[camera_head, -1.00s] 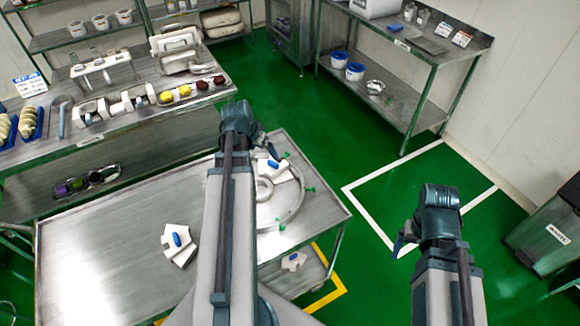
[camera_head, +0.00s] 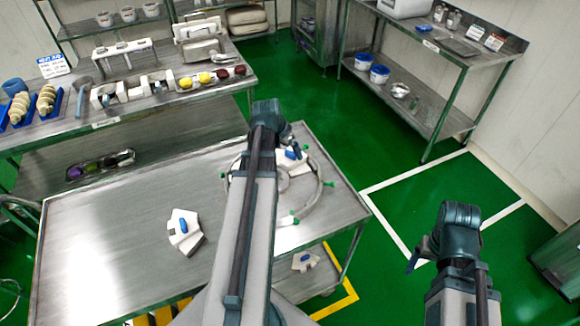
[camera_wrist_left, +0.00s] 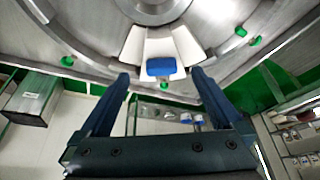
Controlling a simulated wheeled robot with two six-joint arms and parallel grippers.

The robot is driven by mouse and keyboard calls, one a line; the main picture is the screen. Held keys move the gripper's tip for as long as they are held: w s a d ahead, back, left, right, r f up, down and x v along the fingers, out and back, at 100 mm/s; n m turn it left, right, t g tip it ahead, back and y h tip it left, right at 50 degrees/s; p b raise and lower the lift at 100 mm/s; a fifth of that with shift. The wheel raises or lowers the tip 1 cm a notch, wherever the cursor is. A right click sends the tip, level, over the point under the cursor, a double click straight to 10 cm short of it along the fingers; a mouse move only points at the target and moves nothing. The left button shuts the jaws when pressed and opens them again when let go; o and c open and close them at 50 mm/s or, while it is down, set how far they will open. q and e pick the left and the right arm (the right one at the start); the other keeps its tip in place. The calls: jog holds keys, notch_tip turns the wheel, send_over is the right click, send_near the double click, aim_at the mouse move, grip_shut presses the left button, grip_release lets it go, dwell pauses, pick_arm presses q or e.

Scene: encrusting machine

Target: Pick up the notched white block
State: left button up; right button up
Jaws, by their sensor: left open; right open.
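A white block with a blue top piece (camera_head: 291,156) sits in a round metal ring (camera_head: 322,185) on the steel table; my left arm partly hides it. In the left wrist view, this white block (camera_wrist_left: 134,45) shows slanted sides, with its blue piece (camera_wrist_left: 160,67) between my fingers. My left gripper (camera_wrist_left: 163,76) is open around that blue piece, with gaps on both sides. Another white, notched-looking block (camera_head: 186,240) with a blue piece lies on the open tabletop, left of my left arm. My right gripper (camera_head: 418,258) is open and empty, above the floor right of the table.
The steel table (camera_head: 110,240) is bare at left. A third white block (camera_head: 305,261) lies on its lower shelf. Green knobs (camera_head: 328,184) stand around the ring. A counter (camera_head: 130,105) with trays and food is behind at left. Green floor is clear between table and right shelf (camera_head: 420,60).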

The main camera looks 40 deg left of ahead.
aim_at(291, 152)
pick_arm(q)
jog(key=b+x, duration=0.4)
jog(key=x, duration=0.1)
jog(key=shift+w+a+b, duration=0.15)
jog(key=shift+w+b, duration=0.15)
